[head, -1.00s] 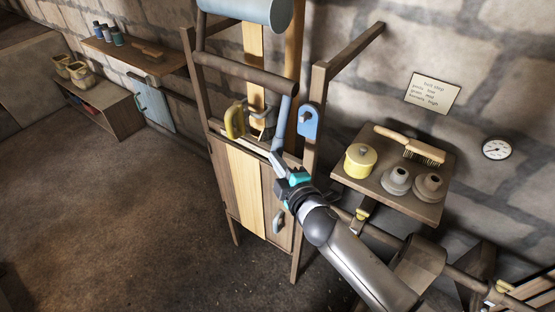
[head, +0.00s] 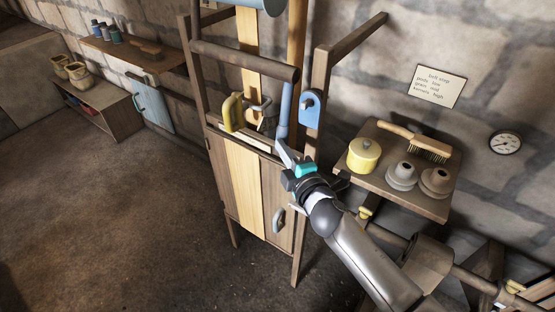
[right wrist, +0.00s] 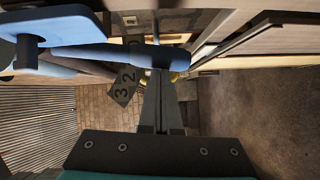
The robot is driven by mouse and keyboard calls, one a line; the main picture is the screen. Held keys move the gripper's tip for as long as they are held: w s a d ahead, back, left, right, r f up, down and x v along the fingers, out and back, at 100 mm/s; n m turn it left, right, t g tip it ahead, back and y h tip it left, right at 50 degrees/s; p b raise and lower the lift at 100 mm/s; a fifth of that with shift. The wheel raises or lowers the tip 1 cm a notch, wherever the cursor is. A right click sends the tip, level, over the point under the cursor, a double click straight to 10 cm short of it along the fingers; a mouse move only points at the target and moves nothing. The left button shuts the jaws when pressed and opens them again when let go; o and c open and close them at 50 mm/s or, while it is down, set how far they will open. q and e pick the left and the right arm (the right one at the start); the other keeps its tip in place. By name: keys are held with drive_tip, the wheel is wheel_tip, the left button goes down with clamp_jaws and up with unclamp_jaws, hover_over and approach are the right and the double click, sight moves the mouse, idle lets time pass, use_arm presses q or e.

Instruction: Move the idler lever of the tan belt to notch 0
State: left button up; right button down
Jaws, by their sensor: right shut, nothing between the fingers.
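A tan belt (head: 249,45) runs down into the wooden frame, with an orange-brown strip (head: 297,35) to its right. A blue lever rod (head: 285,118) hangs beside a blue bracket (head: 310,108) on the frame's right post; the rod also shows in the right wrist view (right wrist: 105,55). I cannot tell which lever serves the tan belt. A dark plate marked 2 and 3 (right wrist: 124,87) shows beyond the rod. My right gripper (head: 283,148) is shut and empty at the rod's lower end; contact is unclear. My left gripper is out of view.
A wooden shelf (head: 420,204) at the right holds a yellow pot (head: 364,155), a brush (head: 428,147) and two grey pieces. A wooden crossbar (head: 245,61) spans the frame above the levers. Open floor (head: 110,220) lies at the left.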

sight(287, 142)
drive_tip(key=w+d+b, duration=0.1)
drive_tip(key=b, duration=0.1)
drive_tip(key=w+f+n+t+b, duration=0.1)
drive_tip(key=b, duration=0.1)
drive_tip(key=shift+w+d+n, duration=0.15)
drive_tip(key=shift+d+n, duration=0.15)
drive_tip(key=shift+d, duration=0.1)
drive_tip(key=shift+r, duration=0.1)
